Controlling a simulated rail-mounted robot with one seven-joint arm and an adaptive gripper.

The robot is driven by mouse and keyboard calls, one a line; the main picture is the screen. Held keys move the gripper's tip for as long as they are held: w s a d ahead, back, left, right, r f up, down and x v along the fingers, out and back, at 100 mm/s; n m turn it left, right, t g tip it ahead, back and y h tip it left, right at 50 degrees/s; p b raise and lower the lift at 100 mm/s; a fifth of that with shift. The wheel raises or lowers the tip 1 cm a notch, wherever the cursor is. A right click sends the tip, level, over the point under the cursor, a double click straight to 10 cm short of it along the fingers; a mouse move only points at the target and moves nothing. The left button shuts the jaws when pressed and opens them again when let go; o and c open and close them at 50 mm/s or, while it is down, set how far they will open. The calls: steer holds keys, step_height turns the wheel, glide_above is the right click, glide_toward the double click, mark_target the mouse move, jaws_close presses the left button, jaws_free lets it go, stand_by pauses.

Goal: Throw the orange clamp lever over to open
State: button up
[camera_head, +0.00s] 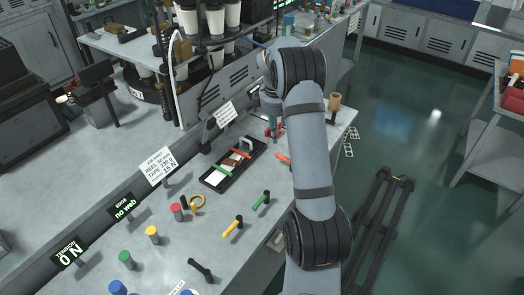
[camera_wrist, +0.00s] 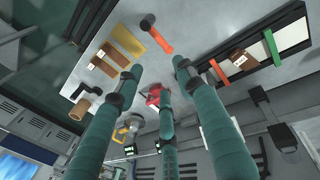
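The orange clamp lever (camera_head: 283,158) lies on the bench beside the black tray, partly hidden by my arm in the head view. In the wrist view the orange lever (camera_wrist: 157,38) shows whole, with a black knob at one end, above and beyond my fingertips. My gripper (camera_wrist: 159,74) has teal fingers spread apart with nothing held between them. The fingers do not touch the lever. In the head view my gripper (camera_head: 274,128) is mostly hidden behind my arm, beyond the lever.
A black tray (camera_head: 208,182) with orange and green strips lies left of the lever. A green lever (camera_head: 261,200) and a yellow lever (camera_head: 233,226) stand nearer the front. A brown cylinder (camera_head: 334,101) stands to the right. A red object (camera_wrist: 153,97) shows between my fingers.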

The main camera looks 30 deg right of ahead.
steer(key=x, duration=0.3)
steer(key=s+p+x, duration=0.1)
steer(key=x, duration=0.2)
steer(key=s+x, duration=0.1)
steer(key=x, duration=0.2)
steer(key=shift+s+a+f+p, duration=0.1)
steer(key=shift+f+p, duration=0.25)
steer(key=shift+f, duration=0.55)
steer(key=shift+c, duration=0.7)
steer(key=c, duration=0.7)
jaws_close()
